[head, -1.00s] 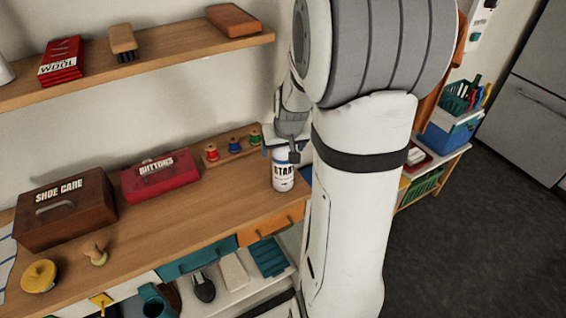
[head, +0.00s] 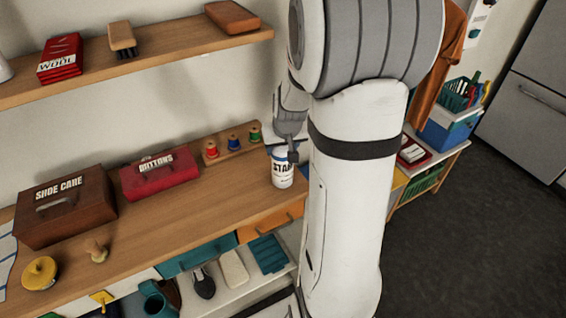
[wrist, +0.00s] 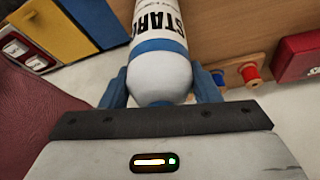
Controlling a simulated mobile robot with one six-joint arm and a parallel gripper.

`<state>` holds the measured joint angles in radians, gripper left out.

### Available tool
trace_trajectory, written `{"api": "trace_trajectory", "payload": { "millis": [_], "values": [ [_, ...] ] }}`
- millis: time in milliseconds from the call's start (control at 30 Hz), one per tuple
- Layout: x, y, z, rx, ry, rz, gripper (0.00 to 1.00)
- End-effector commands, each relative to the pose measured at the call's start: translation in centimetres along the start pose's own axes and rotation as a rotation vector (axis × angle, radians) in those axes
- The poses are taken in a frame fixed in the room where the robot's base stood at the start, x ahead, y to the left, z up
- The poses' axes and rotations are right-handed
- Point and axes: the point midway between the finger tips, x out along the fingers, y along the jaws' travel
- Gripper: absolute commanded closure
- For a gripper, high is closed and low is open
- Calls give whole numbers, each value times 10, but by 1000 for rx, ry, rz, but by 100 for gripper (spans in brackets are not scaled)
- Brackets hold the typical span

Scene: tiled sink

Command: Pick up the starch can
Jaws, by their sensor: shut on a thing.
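The starch can (head: 282,173) is white with dark lettering and stands upright near the right end of the wooden counter (head: 215,205). In the wrist view the can (wrist: 160,75) shows its rounded white top and a blue band. My gripper (wrist: 160,88) has a blue finger on each side of the can and is shut on it. In the head view my gripper (head: 283,152) is at the can's top, partly hidden by my arm. I cannot tell whether the can's base is clear of the counter.
Thread spools (head: 233,142) on a wooden rack stand just left of the can. A red buttons box (head: 160,178) and a brown shoe care box (head: 65,208) are farther left. A shelf (head: 150,65) runs above. The counter's front middle is clear.

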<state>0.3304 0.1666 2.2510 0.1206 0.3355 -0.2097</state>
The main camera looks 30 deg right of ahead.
Motion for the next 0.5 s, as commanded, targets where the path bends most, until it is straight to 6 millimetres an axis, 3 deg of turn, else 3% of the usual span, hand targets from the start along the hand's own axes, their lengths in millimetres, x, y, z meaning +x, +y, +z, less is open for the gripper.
{"api": "trace_trajectory", "payload": {
  "millis": [333, 500],
  "values": [
    [0, 0, 0, 1, 0, 0, 97],
    [-1, 0, -1, 1, 2, 1, 99]
  ]
}}
